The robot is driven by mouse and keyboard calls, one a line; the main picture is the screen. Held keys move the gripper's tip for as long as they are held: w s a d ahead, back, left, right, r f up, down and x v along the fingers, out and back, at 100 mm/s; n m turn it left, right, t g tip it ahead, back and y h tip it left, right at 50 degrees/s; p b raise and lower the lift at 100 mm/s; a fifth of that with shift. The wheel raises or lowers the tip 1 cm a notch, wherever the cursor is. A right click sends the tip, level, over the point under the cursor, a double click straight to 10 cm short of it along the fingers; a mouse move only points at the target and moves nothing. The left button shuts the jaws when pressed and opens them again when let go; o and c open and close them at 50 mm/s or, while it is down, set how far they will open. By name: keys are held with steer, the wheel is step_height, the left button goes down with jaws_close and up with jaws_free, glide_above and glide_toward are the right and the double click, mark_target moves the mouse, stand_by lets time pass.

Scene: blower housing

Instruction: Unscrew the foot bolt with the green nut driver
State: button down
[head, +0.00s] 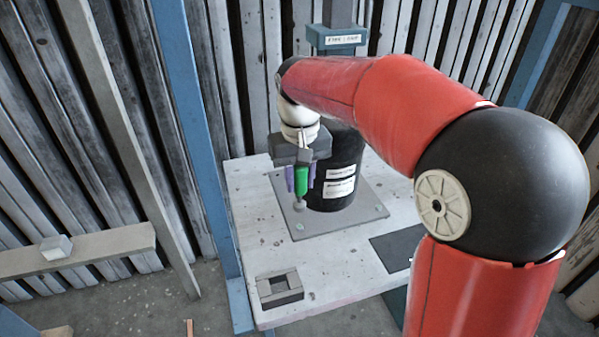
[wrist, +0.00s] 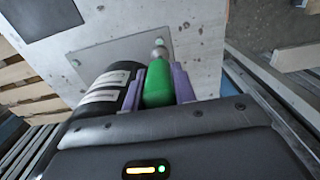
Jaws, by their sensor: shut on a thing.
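My gripper (head: 301,179), with purple fingers, is shut on the green nut driver (head: 302,181). The driver points down, its grey tip near the front left part of the grey base plate (head: 350,215). In the wrist view the green driver (wrist: 158,85) sits between the purple fingers, and its tip reaches over the plate (wrist: 128,50). The black blower housing (head: 340,170) with white labels stands on the plate, just right of the driver. A bolt head (head: 299,227) shows at the plate's front corner, below the tip. I cannot tell whether the tip touches a bolt.
The pale worktable (head: 330,265) carries a grey square holder (head: 280,288) at its front left and a dark mat (head: 398,247) at its right. A blue post (head: 190,130) rises close to the table's left edge. The front middle of the table is clear.

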mark_target(300, 197)
step_height(300, 197, down, 4)
steer(key=b, duration=0.3)
steer(key=shift+r, duration=0.2)
steer(key=shift+f+b, duration=0.35)
steer(key=shift+f, duration=0.4)
steer(key=shift+f, duration=0.25)
